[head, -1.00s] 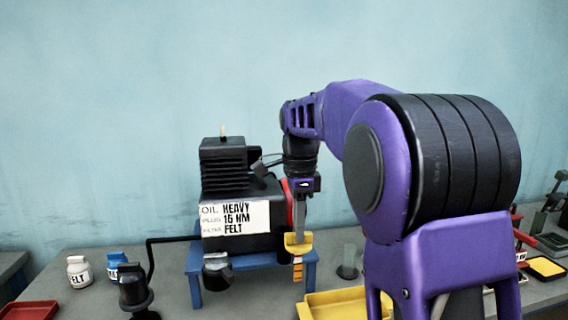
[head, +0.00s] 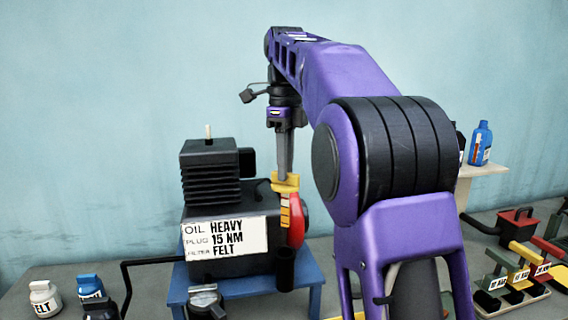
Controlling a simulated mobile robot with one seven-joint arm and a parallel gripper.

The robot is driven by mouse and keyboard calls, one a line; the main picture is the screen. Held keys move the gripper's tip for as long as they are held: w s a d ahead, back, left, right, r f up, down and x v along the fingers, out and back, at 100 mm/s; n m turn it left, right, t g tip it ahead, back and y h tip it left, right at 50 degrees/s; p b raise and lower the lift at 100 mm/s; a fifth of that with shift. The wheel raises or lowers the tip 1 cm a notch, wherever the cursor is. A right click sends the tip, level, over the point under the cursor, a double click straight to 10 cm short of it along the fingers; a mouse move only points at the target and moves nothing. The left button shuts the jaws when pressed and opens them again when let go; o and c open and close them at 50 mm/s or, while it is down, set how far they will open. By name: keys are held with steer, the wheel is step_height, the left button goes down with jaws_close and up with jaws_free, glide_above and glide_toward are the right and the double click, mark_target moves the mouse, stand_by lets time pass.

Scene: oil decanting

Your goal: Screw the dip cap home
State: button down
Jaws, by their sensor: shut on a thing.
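My gripper (head: 285,172) points down and is shut on the yellow dip cap (head: 285,184). A striped yellow-and-orange strip (head: 285,212) hangs upright below the cap. The cap is held beside the right end of the black machine (head: 205,225), in front of its red round end (head: 299,220). A short dark upright tube (head: 286,272) stands below the strip at the machine's front right corner. The strip's lower end appears just above the tube, apart from it. The tube's mouth is not clearly seen.
The machine sits on a blue stand (head: 312,275), with a white label (head: 225,238) reading OIL HEAVY, 15 NM, FELT. White (head: 45,298) and blue (head: 90,287) bottles stand at left. A blue bottle (head: 480,143) stands on a shelf at right. Coloured tools (head: 520,270) stand at lower right.

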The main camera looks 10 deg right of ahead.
mark_target(285, 221)
steer(key=shift+f+b, duration=1.2)
steer(key=shift+f, duration=0.8)
steer(key=shift+p, duration=0.75)
steer(key=shift+f, duration=0.1)
steer(key=shift+f+b, duration=2.95)
steer(key=shift+f, duration=1.4)
steer(key=shift+f+b, duration=0.4)
steer(key=shift+f, duration=0.85)
steer(key=shift+r, duration=0.1)
